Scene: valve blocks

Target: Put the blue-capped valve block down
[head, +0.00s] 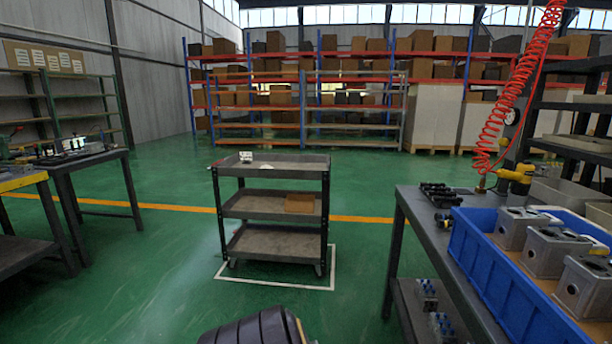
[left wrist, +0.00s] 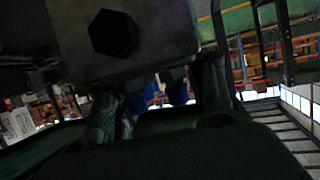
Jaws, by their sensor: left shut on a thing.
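In the dark left wrist view my left gripper (left wrist: 165,105) is shut on a grey metal block, the blue-capped valve block (left wrist: 140,50). The block fills the upper left, with a black hexagonal plug on its near face. Blue caps show below its lower edge, between the fingers. The rest of the block is hidden or cut off by the frame. In the head view neither gripper nor the held block can be seen; the surface under the block cannot be made out.
A three-shelf grey trolley (head: 272,164) stands ahead, with a small pale item (head: 246,157) on top. At right, a workbench (head: 416,222) carries a blue crate (head: 500,285) of grey housings and dark parts (head: 440,194). The trolley top is mostly bare. Another bench (head: 90,160) stands left.

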